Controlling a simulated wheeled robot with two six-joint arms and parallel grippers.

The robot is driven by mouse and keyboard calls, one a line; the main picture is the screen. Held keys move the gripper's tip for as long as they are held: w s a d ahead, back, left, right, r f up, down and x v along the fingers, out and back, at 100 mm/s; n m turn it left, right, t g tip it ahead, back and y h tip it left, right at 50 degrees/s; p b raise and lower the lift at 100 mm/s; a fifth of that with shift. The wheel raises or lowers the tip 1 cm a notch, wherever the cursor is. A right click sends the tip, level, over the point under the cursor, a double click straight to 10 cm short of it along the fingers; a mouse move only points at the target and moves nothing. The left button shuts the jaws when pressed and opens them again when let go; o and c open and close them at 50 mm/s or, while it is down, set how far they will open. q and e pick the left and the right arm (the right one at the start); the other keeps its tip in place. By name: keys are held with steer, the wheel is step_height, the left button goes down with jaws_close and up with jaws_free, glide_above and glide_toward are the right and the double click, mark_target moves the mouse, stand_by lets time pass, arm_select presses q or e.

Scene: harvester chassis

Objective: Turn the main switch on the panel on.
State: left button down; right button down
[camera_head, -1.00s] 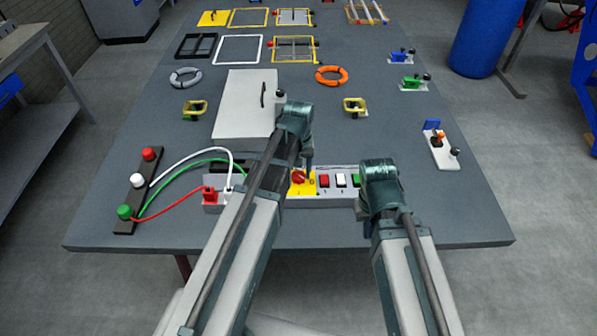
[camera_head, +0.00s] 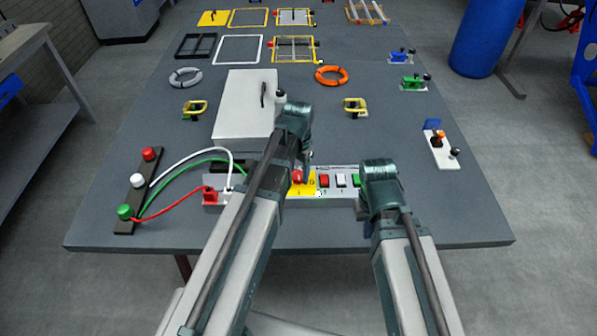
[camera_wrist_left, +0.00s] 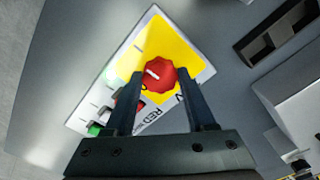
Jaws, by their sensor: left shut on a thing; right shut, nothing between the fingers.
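The main switch is a red round knob (camera_wrist_left: 160,75) with a white pointer mark on a yellow plate (camera_wrist_left: 182,50). In the left wrist view the mark points to the picture's left. In the head view the knob (camera_head: 297,176) is partly hidden by my left arm. My left gripper (camera_wrist_left: 165,88) is shut on the knob, one finger on each side of it. The panel (camera_head: 340,198) also carries a red, a white and a green rocker button to the right of the knob. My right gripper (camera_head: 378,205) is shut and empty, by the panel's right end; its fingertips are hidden.
A grey-white box with a handle (camera_head: 245,105) stands behind the panel. The table's right front is clear.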

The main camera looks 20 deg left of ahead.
mark_target(299, 175)
arm_select(q)
steer(key=shift+m, duration=0.5)
steer(key=shift+c, duration=1.1)
jaws_free()
step_height(299, 175, up, 14)
steer(key=p, duration=1.4)
steer(key=shift+f, duration=0.15)
